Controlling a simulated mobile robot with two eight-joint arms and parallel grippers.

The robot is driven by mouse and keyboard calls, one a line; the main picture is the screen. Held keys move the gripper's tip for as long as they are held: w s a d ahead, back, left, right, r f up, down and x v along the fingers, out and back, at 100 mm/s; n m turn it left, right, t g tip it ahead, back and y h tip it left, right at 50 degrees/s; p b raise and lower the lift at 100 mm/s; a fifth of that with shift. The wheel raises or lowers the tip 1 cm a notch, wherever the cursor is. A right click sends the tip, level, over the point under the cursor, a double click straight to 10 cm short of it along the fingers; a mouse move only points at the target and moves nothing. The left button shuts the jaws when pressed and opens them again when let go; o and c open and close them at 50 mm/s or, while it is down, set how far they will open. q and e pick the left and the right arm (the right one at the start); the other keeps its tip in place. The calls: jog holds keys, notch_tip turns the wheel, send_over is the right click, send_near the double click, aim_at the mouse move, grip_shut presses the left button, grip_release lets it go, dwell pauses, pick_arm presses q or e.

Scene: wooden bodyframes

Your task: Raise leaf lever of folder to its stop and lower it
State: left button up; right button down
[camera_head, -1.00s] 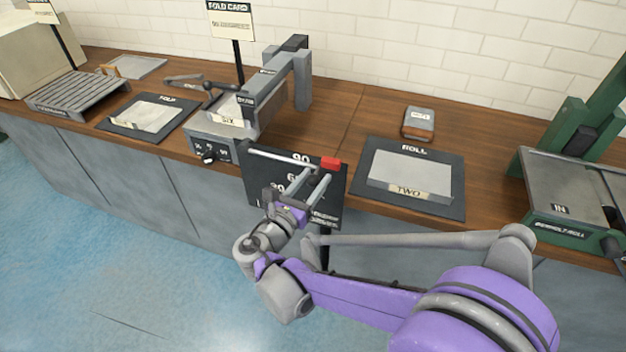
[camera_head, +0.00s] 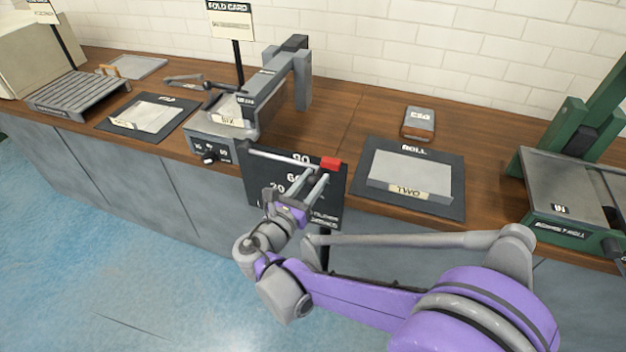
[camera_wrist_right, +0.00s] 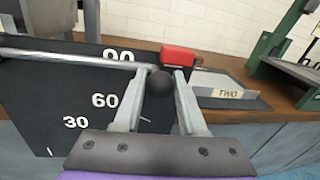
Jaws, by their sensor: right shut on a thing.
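The folder (camera_head: 222,135) is a grey machine on the counter with a card marked SIX in it. A black angle plate (camera_head: 262,185) with white figures stands in front of it at the counter edge. The leaf lever (camera_head: 285,157) is a pale grey rod across the plate's top, near the 90 figure. A red block (camera_head: 331,163), seemingly the stop, sits at the plate's upper right. My right gripper (camera_head: 319,178) is shut on the lever's dark ball knob (camera_wrist_right: 160,83), just below and left of the red block (camera_wrist_right: 179,60). Whether lever and block touch is unclear. My left gripper is out of view.
A black mat marked ROLL (camera_head: 447,205) with a grey sheet lies to the right. A small box (camera_head: 419,122) stands behind it. A green roller machine (camera_head: 556,225) is at far right. A FOLD mat (camera_head: 117,127) and slatted rack (camera_head: 75,92) are at left.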

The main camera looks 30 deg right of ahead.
jog(key=shift+f, duration=0.1)
dwell(0.7)
jog(key=shift+f+m, duration=0.3)
jog(key=shift+f, duration=0.2)
jog(key=w+a+f+m+y+b, duration=0.1)
jog(key=w+a+f+m+b, duration=0.2)
jog(key=f, duration=0.4)
jog(key=w+a+f+m+y+b, duration=0.1)
jog(key=w+f+m+b, duration=0.15)
jog(key=f+m, duration=0.3)
jog(key=w+a+f+m+t+y, duration=0.1)
jog(key=w+a+f+m, duration=0.5)
jog(key=w+a, duration=0.3)
jog(key=shift+w+a+m+b, duration=0.15)
jog(key=shift+w+m+b, duration=0.3)
jog(key=shift+m, duration=0.1)
